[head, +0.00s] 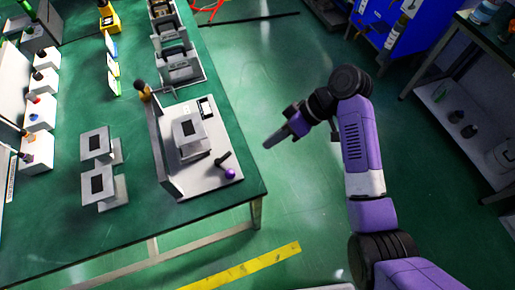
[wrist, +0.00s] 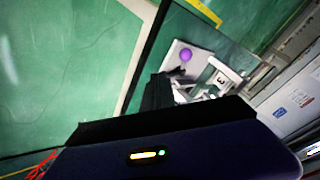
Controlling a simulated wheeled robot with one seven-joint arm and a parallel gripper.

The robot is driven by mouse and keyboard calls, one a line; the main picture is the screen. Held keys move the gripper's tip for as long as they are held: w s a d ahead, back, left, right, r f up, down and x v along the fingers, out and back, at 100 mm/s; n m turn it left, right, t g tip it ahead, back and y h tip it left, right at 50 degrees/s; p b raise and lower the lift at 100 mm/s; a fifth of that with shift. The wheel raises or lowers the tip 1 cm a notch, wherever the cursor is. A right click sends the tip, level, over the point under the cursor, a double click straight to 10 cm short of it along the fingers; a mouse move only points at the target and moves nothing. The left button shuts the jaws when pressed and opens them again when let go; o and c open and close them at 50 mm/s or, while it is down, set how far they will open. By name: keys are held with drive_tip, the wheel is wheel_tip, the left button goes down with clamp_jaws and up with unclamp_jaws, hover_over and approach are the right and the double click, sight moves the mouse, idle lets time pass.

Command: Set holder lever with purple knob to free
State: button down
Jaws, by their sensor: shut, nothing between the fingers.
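The lever with the purple knob (head: 230,173) is at the front right corner of a light grey holder plate (head: 205,184) on the green table. In the wrist view the purple knob (wrist: 185,54) shows on the plate, beyond my fingers. The grey block of the holder (head: 188,132) stands behind the lever. My gripper (head: 270,142) is shut and empty, right of the table edge, over the floor and apart from the lever. In the wrist view the gripper (wrist: 160,88) partly hides the holder. I cannot tell the lever's setting.
Two grey stands (head: 100,183) are left of the holder. A yellow and black piece (head: 143,90) stands at the plate's back left corner, and grey units (head: 178,62) are behind. Open green floor (head: 300,210) lies right of the table. A shelf bench (head: 460,110) is far right.

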sight(235, 172)
drive_tip(key=p+x, duration=0.1)
drive_tip(key=x, duration=0.7)
drive_tip(key=shift+s, duration=0.1)
drive_tip(key=s+a, duration=0.1)
drive_tip(key=s+a+p, duration=0.1)
drive_tip(key=shift+a+r, duration=0.1)
drive_tip(key=shift+a, duration=0.2)
drive_tip(key=shift+s+a+p, duration=0.3)
drive_tip(key=shift+a+p, duration=0.05)
drive_tip(key=shift+a, duration=0.1)
drive_tip(key=shift+s+a+r+m+p, duration=0.2)
drive_tip(key=shift+s+a+m+p, duration=0.25)
drive_tip(key=shift+p, duration=0.25)
drive_tip(key=shift+s+t, duration=0.3)
drive_tip(key=shift+t, duration=0.1)
drive_tip(key=shift+s+a+f, duration=0.1)
drive_tip(key=shift+s+f, duration=0.1)
